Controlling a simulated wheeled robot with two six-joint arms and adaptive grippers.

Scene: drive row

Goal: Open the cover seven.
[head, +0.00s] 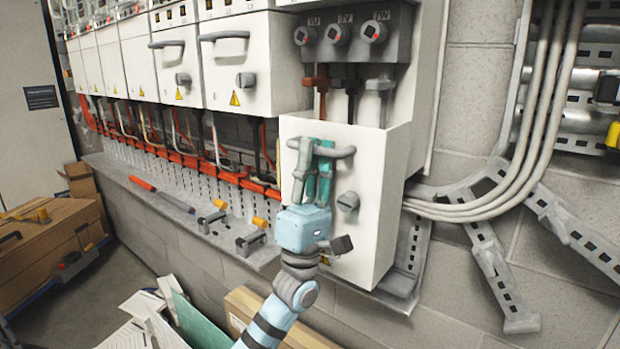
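A white cover (360,240), the rightmost of the row, sits lower than its neighbours. My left gripper (315,150), with teal fingers, comes up from below in front of the cover. Its fingers are close together at the handle and appear shut on it. My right gripper is not in view.
Several closed white covers (235,65) run to the left. A ledge (180,215) below carries an orange-handled tool (160,194) and loose handles. Grey conduits (500,190) and perforated rails stand right.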

